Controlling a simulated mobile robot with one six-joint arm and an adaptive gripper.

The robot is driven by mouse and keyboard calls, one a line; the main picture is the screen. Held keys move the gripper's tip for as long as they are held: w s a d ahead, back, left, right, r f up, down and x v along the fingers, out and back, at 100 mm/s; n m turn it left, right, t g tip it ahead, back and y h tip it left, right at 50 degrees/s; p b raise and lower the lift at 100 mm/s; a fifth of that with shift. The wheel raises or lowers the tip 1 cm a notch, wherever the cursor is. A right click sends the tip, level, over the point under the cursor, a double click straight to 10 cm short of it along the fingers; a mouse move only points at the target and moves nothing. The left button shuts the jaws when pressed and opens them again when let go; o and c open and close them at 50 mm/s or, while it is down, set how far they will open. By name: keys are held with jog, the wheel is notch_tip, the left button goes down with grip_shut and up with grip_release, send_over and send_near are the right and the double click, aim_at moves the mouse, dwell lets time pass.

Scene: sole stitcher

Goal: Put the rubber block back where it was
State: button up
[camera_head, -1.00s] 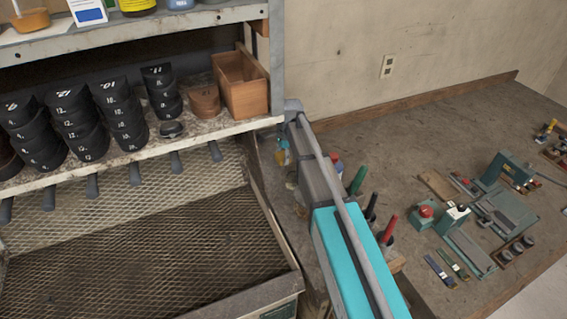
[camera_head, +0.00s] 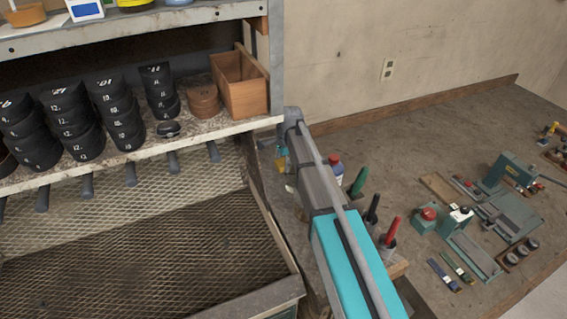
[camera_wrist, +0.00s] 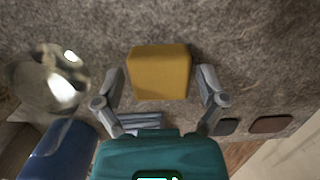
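A yellow-tan block, which looks like the rubber block (camera_wrist: 160,72), shows in the wrist view over the grey bench top. My gripper (camera_wrist: 161,78) has its two grey fingers spread on either side of it. A gap shows between the block and each finger, so it does not look gripped. I cannot tell exactly how high the fingers are above the bench. In the head view my arm mostly hides the gripper and block.
A clear shiny glass vessel (camera_wrist: 48,78) and a blue bottle (camera_wrist: 58,150) stand close left in the wrist view. Green, black and red-handled tools (camera_head: 390,232) stand right of my arm. A wire-mesh tray (camera_head: 150,265) and shelf with black stacks (camera_head: 120,115) are left.

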jog(key=shift+r, duration=0.25)
dwell(0.3)
notch_tip(320, 180, up, 12)
jog(key=d+p, duration=0.1)
jog(key=p, duration=1.1)
jog(key=shift+w+d+f, duration=0.15)
jog(key=shift+w, duration=0.1)
dwell(0.5)
jog(key=s+d+n, duration=0.6)
jog(key=s+d, duration=0.1)
jog(key=s, duration=0.4)
jog(key=s+d+n+h, duration=0.1)
jog(key=s+d+n, duration=0.6)
jog(key=s, duration=0.5)
jog(key=shift+s+d+t, duration=0.2)
jog(key=shift+d+t, duration=0.1)
jog(key=shift+d, duration=0.05)
